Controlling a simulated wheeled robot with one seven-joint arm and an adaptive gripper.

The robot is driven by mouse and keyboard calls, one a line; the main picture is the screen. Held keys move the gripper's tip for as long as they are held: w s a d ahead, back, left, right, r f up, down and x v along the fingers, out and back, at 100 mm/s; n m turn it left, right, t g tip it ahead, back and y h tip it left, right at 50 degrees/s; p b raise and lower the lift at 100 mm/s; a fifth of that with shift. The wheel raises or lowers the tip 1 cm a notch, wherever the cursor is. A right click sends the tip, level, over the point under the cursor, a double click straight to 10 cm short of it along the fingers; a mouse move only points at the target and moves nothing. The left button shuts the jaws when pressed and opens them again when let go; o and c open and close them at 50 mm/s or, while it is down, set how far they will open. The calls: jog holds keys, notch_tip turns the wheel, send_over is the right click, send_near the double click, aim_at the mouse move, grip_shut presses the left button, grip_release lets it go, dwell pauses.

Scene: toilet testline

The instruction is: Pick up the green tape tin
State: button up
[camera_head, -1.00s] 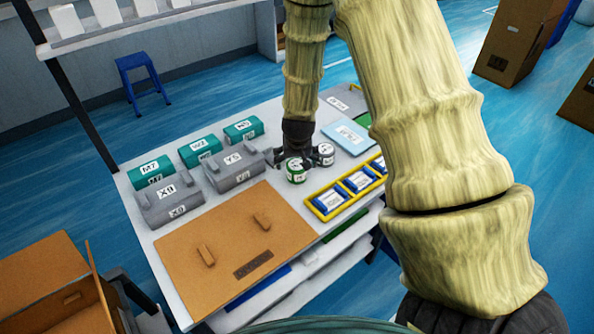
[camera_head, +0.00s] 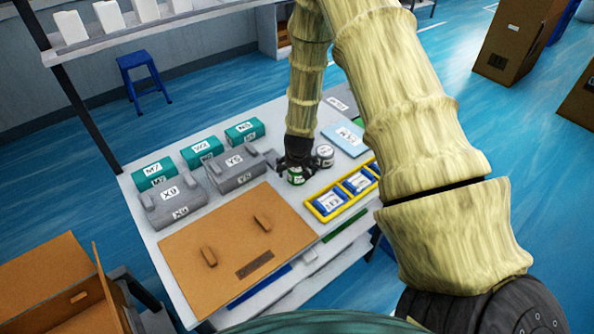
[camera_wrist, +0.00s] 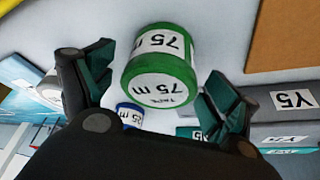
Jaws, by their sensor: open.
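The green tape tin (camera_wrist: 161,75) is a short green cylinder with white labels reading "75 m". In the wrist view it lies between the two spread fingers of my gripper (camera_wrist: 152,95), with gaps on both sides. In the head view the green tin (camera_head: 296,177) stands on the white table, partly hidden by my gripper (camera_head: 295,163), which is right above it. My gripper is open and holds nothing. A second, white-topped tin (camera_head: 323,155) stands close by on the right; a blue-banded tin (camera_wrist: 130,113) shows behind the green one in the wrist view.
A grey Y5 box (camera_head: 238,172) is just left of the tins, with teal boxes (camera_head: 203,149) behind it. A yellow tray (camera_head: 322,212) with blue packs lies to the right front. A brown board (camera_head: 232,247) covers the front left of the table (camera_head: 142,222).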

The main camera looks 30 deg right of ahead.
jog(key=shift+w+d+f, duration=0.1)
jog(key=shift+w+f, duration=0.05)
jog(key=shift+f, duration=0.25)
jog(key=c, duration=1.3)
jog(key=shift+r, duration=0.15)
